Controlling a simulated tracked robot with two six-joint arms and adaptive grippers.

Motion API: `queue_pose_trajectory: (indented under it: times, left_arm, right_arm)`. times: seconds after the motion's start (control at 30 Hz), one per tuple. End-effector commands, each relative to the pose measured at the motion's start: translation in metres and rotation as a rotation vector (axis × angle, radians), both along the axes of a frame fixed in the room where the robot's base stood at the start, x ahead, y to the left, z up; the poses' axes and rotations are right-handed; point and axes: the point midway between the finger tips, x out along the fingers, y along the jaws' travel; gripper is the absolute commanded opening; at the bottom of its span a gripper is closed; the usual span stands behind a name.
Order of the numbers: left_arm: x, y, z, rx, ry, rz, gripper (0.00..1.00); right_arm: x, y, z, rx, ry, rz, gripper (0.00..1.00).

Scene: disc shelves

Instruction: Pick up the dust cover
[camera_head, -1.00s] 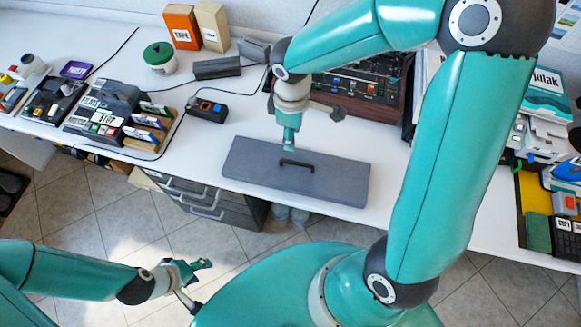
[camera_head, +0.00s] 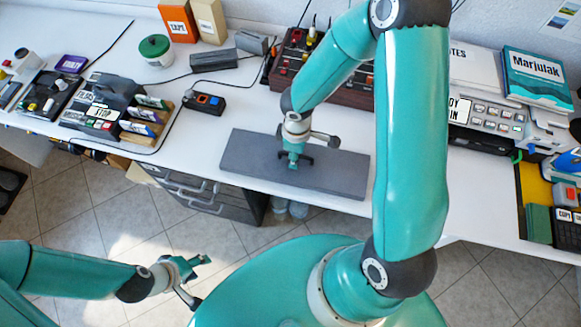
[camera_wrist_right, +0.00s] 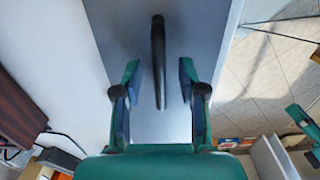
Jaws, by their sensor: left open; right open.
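The dust cover (camera_head: 335,178) is a flat grey slab with a dark bar handle, lying near the front edge of the white desk. In the head view my right gripper (camera_head: 293,164) is over its middle and partly hides the handle. In the right wrist view the dark handle (camera_wrist_right: 158,60) stands between the two fingers of my right gripper (camera_wrist_right: 158,80), with a gap on each side. The right gripper is open. My left gripper (camera_head: 193,272) is open and empty, away from the desk at the lower left.
A dark device with knobs (camera_head: 345,88) stands behind the cover. A small black box with buttons (camera_head: 204,102) sits to the left. A green-lidded jar (camera_head: 156,50) and boxes stand further back. A printer (camera_head: 492,115) is at the right.

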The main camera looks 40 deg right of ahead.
Motion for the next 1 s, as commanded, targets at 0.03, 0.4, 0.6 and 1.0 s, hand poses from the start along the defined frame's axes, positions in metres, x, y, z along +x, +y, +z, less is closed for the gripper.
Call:
queue_pose_trajectory:
  times: [0.03, 0.4, 0.6, 1.0]
  left_arm:
    - [-0.0001, 0.0, -0.0022, 0.0, 0.0, 0.0, 0.48]
    - [-0.0002, -0.0001, -0.0021, 0.0, 0.0, 0.0, 0.48]
    - [-0.0002, -0.0001, -0.0021, 0.0, 0.0, 0.0, 0.48]
    - [-0.0001, 0.0, -0.0019, 0.0, 0.0, 0.0, 0.48]
  right_arm:
    - [-0.0004, -0.0001, -0.0063, 0.0, 0.001, -0.001, 0.41]
    - [0.0, -0.0002, -0.0092, 0.001, -0.001, -0.002, 0.28]
    - [0.0, -0.0001, -0.0091, 0.001, -0.001, -0.002, 0.0]
    - [0.0003, -0.0002, -0.0083, 0.0, -0.001, -0.001, 0.0]
